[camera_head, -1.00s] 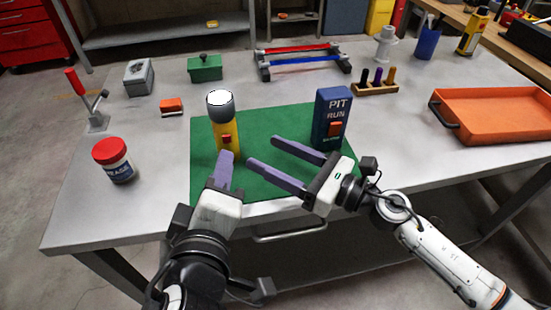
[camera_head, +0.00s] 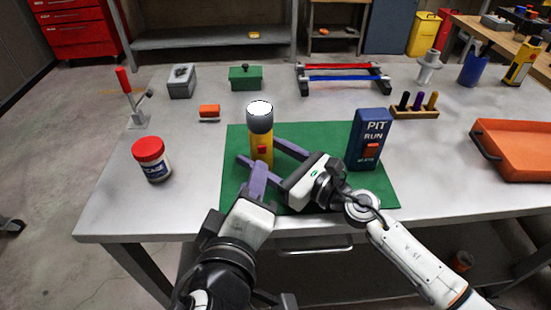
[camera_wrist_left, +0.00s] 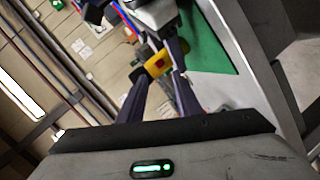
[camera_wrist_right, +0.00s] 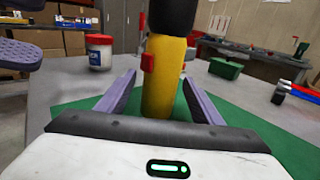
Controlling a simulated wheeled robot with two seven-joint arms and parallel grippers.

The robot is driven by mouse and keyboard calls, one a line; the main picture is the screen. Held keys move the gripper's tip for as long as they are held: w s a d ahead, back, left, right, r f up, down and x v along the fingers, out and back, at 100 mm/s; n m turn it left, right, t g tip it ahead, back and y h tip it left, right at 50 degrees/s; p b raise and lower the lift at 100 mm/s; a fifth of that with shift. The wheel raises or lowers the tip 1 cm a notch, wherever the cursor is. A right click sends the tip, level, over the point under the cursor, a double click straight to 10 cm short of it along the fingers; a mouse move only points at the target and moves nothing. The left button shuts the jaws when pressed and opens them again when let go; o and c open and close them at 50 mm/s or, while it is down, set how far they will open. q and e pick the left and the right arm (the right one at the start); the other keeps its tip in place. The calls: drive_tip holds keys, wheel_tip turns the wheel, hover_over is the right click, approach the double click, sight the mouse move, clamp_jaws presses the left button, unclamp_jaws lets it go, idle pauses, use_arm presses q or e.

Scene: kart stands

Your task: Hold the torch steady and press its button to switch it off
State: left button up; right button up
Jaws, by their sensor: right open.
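The yellow torch (camera_head: 261,145) stands upright on the green mat (camera_head: 375,187), its dark grey head up and the lens bright white. Its red button (camera_head: 263,150) faces my side. My right gripper (camera_head: 260,150) is open, one finger on either side of the torch; in the right wrist view the torch (camera_wrist_right: 165,85) stands between the fingers, with visible gaps. My left gripper (camera_head: 262,168) is just in front of the torch, below the button. In the left wrist view its fingers look apart, with the torch (camera_wrist_left: 157,65) beyond the tips; contact cannot be told.
A blue PIT RUN box (camera_head: 368,140) stands right of the torch on the mat. A red-lidded jar (camera_head: 150,160) is at the left. An orange block (camera_head: 209,112), green box (camera_head: 245,78), tool rack (camera_head: 413,108) and orange tray (camera_head: 515,150) stand farther around.

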drive_tip(key=shift+w+a, duration=0.15)
drive_tip(key=c, duration=1.1)
use_arm(q)
drive_tip(key=shift+c, duration=0.7)
use_arm(e)
drive_tip(key=shift+c, duration=1)
use_arm(q)
clamp_jaws()
